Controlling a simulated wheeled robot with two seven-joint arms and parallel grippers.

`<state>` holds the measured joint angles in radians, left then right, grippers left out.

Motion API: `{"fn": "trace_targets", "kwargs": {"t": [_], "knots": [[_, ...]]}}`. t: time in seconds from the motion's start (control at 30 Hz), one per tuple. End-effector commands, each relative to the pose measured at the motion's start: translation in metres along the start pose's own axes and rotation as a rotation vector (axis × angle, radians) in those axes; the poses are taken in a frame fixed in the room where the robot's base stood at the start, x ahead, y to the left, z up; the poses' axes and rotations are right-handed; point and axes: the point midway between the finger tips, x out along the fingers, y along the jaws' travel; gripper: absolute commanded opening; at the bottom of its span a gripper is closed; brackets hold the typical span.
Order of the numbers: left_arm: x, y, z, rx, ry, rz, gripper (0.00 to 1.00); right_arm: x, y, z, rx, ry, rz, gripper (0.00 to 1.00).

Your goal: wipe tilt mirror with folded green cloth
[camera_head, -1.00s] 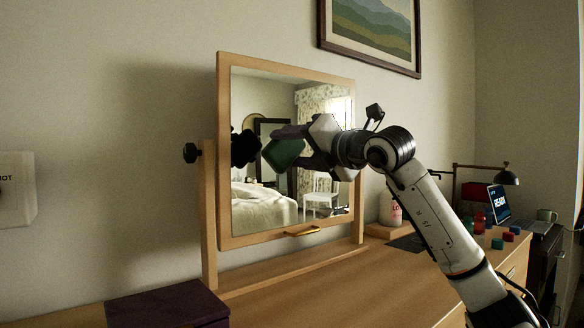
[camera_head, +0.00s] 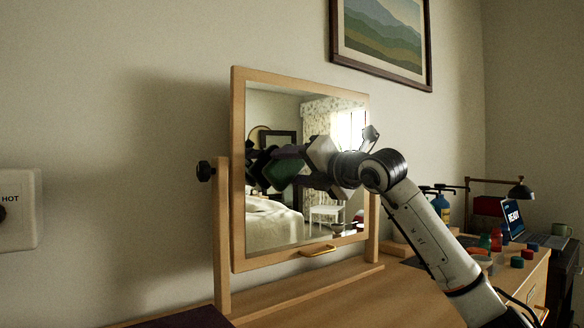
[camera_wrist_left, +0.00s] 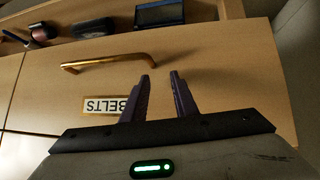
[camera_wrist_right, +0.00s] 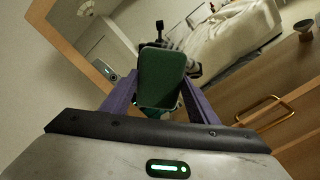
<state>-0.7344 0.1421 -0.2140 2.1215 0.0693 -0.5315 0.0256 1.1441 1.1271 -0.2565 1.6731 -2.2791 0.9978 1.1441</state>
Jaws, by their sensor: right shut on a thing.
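The tilt mirror (camera_head: 275,105) has a wooden frame and stands between two posts on the dresser. My right gripper (camera_head: 288,168) is in front of the glass, left of its middle, shut on the folded green cloth (camera_head: 281,174). In the right wrist view the green cloth (camera_wrist_right: 160,78) stands up between the purple fingers. Its reflection shows close beside it; I cannot tell whether cloth and glass touch. My left gripper (camera_wrist_left: 160,80) is out of the head view. In the left wrist view its fingers are apart and empty, in front of a drawer labelled BELTS (camera_wrist_left: 100,104).
Bottles (camera_head: 440,203), coloured blocks (camera_head: 517,262), a lamp (camera_head: 521,190) and a laptop (camera_head: 512,220) stand at the right. The dresser top (camera_head: 330,300) before the mirror is clear.

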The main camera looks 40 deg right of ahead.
Motion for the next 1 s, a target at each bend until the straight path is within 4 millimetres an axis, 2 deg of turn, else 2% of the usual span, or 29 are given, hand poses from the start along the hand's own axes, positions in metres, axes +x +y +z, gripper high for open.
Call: {"fn": "trace_targets", "kwargs": {"t": [0.43, 1.0], "knots": [[0.000, 0.000, 0.002, 0.000, -0.004, 0.000, 0.26, 0.001, 0.000, 0.000, 0.000, 0.000, 0.000, 0.36], [-0.006, 0.001, -0.009, 0.000, 0.005, 0.001, 0.26, 0.012, 0.001, 0.001, 0.000, 0.000, 0.000, 0.36]]}}
